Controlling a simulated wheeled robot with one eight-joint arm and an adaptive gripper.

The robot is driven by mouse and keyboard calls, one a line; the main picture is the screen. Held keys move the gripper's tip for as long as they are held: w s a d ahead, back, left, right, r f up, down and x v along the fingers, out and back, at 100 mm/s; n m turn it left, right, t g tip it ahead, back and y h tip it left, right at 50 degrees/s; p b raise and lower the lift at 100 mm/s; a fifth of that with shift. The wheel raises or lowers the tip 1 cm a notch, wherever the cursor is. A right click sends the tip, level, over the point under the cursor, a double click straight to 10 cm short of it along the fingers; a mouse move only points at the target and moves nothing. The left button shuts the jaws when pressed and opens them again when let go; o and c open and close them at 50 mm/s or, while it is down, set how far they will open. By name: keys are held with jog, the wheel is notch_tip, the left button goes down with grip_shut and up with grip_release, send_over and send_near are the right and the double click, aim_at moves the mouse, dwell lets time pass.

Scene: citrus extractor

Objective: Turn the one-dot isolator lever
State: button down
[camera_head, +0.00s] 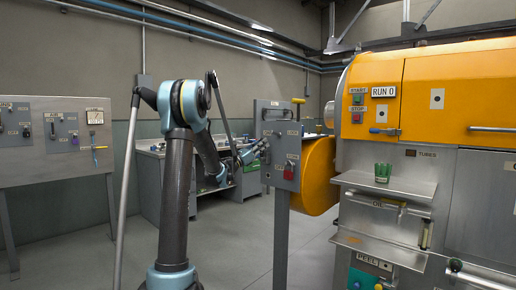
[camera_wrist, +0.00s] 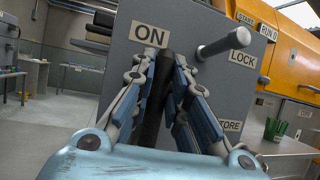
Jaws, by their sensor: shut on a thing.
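A black lever (camera_wrist: 157,100) stands on a grey isolator panel (camera_wrist: 120,60) and points up at an ON label (camera_wrist: 150,34). My gripper (camera_wrist: 164,68) is shut on the lever, with one finger on each side of it. In the head view my gripper (camera_head: 260,149) reaches the left part of the panel (camera_head: 276,120), and the lever cannot be made out there. The lever's base is hidden behind my gripper. I cannot see a dot mark on the lever or panel.
A metal peg (camera_wrist: 224,43) sticks out right of the lever, beside a LOCK label (camera_wrist: 243,58). Open floor (camera_head: 240,245) lies in front.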

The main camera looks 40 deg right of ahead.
jog(key=shift+f, duration=0.1)
jog(key=c, duration=1.5)
grip_release()
jog(key=shift+c, duration=0.2)
jog(key=v, duration=1.2)
